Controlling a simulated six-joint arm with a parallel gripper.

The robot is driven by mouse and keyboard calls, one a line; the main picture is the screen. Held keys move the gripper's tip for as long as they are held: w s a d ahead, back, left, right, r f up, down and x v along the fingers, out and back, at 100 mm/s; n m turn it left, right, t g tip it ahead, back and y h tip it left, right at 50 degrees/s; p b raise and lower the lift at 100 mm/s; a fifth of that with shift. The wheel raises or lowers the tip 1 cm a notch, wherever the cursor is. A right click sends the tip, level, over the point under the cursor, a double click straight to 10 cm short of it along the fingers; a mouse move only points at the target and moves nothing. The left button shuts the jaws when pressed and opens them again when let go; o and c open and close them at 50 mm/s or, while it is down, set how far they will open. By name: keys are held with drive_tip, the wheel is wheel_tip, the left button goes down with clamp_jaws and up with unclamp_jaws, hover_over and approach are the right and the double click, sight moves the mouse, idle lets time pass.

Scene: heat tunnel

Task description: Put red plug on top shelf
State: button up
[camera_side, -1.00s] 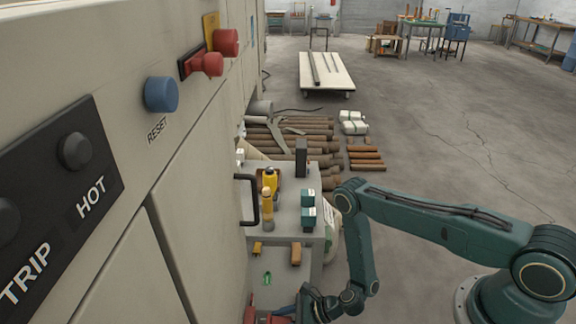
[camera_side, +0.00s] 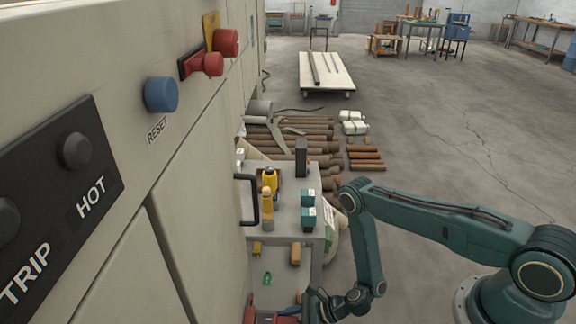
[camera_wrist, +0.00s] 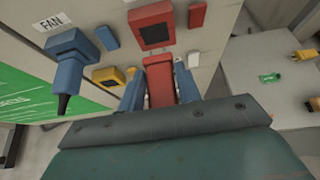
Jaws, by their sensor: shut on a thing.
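The red plug (camera_wrist: 159,82) is between the blue fingers of my gripper (camera_wrist: 160,88) in the wrist view. My gripper is shut on it. A red socket (camera_wrist: 153,14) with a dark square face is on the panel just beyond the plug, and the dark face shows uncovered. In the side view my gripper (camera_side: 303,314) is at the bottom edge, partly cut off, with red beside it.
A lower shelf (camera_side: 272,290) holds a green piece (camera_side: 267,278), a yellow plug (camera_side: 257,247) and an orange block (camera_side: 295,253). A blue plug (camera_wrist: 74,55) and a yellow socket (camera_wrist: 109,76) are left of my gripper. A black handle (camera_side: 250,200) juts out beside the top shelf.

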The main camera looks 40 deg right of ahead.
wheel_tip(320, 180, up, 47)
drive_tip(key=w+d+m+g+h, duration=0.1)
drive_tip(key=w+d, duration=0.4)
drive_tip(key=w, duration=0.3)
drive_tip(key=w+d+h, duration=0.2)
drive_tip(key=w+d, duration=0.4)
drive_tip(key=w, duration=0.2)
drive_tip(key=w+d+m+h, duration=0.15)
drive_tip(key=w+d, duration=0.35)
drive_tip(key=d, duration=0.5)
drive_tip(key=w+d+m+h, duration=0.1)
drive_tip(key=w+d+m, duration=0.1)
drive_tip(key=w+d, duration=0.5)
wheel_tip(320, 180, down, 18)
drive_tip(key=s+d+g, duration=0.1)
drive_tip(key=s+d, duration=0.1)
drive_tip(key=shift+f, duration=0.2)
idle(0.4)
drive_tip(key=shift+f+n, duration=0.2)
drive_tip(key=shift+n, duration=0.05)
drive_tip(key=shift+f, duration=3.5)
